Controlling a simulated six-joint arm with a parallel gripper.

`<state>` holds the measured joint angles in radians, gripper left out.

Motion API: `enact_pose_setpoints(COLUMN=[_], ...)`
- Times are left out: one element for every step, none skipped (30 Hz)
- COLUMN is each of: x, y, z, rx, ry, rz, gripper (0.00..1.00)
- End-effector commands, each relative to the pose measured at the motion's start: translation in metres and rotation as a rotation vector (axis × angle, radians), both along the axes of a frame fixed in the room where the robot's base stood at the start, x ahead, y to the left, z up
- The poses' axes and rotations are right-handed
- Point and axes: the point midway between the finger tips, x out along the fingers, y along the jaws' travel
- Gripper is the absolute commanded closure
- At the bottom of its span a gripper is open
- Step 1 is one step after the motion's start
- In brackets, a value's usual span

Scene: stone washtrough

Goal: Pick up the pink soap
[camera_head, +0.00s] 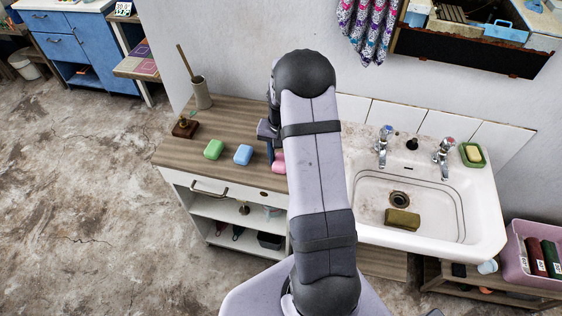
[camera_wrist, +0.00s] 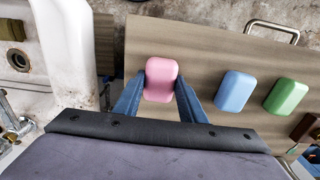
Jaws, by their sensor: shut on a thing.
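The pink soap (camera_wrist: 161,79) is between the two fingertips of my gripper (camera_wrist: 161,88) in the wrist view, above or on the wooden counter. My gripper is shut on it, with a blue finger against each side. In the head view the pink soap (camera_head: 279,161) shows partly, beside my arm, which hides the rest of it. I cannot tell whether the soap still touches the counter.
A blue soap (camera_head: 243,155) and a green soap (camera_head: 213,149) lie in a row on the wooden counter (camera_head: 235,118). A brown stamp-like thing (camera_head: 185,127) and a brush holder (camera_head: 201,92) stand further left. The white sink (camera_head: 470,205) is to the right.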

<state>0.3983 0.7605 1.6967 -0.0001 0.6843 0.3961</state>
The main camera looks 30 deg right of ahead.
Motion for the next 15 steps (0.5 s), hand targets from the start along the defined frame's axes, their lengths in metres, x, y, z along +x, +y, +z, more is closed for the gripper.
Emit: enact_pose_setpoints(x=[0.0, 0.0, 0.0, 0.0, 0.001, 0.001, 0.001, 0.001, 0.001, 0.001, 0.001, 0.001, 0.002, 0.002, 0.002], y=[0.0, 0.0, 0.0, 0.0, 0.0, 0.0, 0.0, -0.001, -0.001, -0.001, -0.001, -0.001, -0.001, -0.001, -0.001], z=[0.0, 0.001, 0.001, 0.002, 0.003, 0.006, 0.008, 0.011, 0.015, 0.019, 0.023, 0.029, 0.035, 0.04, 0.047], rx=[-0.001, -0.001, -0.001, 0.0, -0.001, -0.001, -0.001, -0.001, -0.001, -0.001, -0.002, -0.002, -0.002, -0.003, -0.002], ry=[-0.001, -0.001, -0.001, -0.001, -0.002, -0.002, -0.003, -0.004, -0.004, -0.004, -0.005, -0.005, -0.006, -0.006, -0.006], rz=[0.0, 0.0, 0.0, 0.0, 0.0, 0.0, 0.0, 0.0, 0.0, 0.0, 0.0, 0.0, 0.0, 0.0, 0.0], gripper=[0.85, 0.85, 0.85, 0.85, 0.85, 0.85, 0.85, 0.85, 0.85, 0.85, 0.85, 0.85, 0.85, 0.85, 0.85])
